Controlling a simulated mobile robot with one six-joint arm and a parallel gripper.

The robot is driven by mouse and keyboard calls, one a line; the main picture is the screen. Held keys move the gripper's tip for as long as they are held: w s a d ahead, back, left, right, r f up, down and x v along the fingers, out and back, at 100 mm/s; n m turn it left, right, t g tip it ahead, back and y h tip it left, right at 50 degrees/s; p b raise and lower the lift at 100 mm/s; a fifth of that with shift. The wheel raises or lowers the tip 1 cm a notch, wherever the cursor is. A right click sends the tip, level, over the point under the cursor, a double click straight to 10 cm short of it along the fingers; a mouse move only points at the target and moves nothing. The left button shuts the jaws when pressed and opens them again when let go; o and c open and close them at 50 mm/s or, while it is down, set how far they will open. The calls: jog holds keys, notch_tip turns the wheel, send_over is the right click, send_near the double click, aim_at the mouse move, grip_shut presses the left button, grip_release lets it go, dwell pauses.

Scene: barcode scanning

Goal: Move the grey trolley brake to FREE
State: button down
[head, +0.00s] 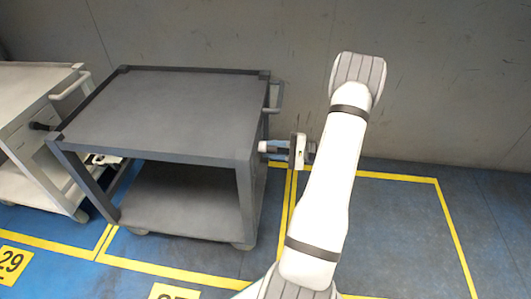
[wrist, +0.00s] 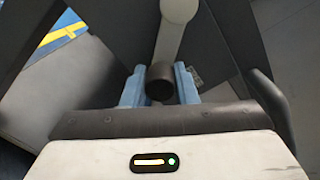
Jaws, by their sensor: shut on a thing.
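The grey trolley (head: 165,110) stands left of my arm, with a dark flat top and a lower shelf. Its brake lever, a pale rod (wrist: 178,12) with a dark round knob (wrist: 160,82), shows in the wrist view. My gripper (head: 277,151) is at the trolley's right side, below the top's edge. In the wrist view its two blue fingers (wrist: 160,90) are shut on the knob, one on each side. A small plate (wrist: 195,78) beside the right finger is too small to read. I cannot read the brake's position.
A grey handle (head: 275,97) juts from the grey trolley's right side. A wall is behind. The yellow-lined floor bay (head: 390,225) on the right is empty.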

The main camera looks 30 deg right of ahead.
jog(key=shift+d, duration=0.25)
jog(key=c, duration=1.2)
grip_release()
jog(key=shift+s, duration=0.1)
jog(key=shift+d+r, duration=0.1)
jog(key=p+v, duration=0.2)
jog(key=v, duration=0.5)
jog(key=shift+s+d, duration=0.2)
jog(key=shift+s, duration=0.1)
jog(key=shift+s, duration=0.1)
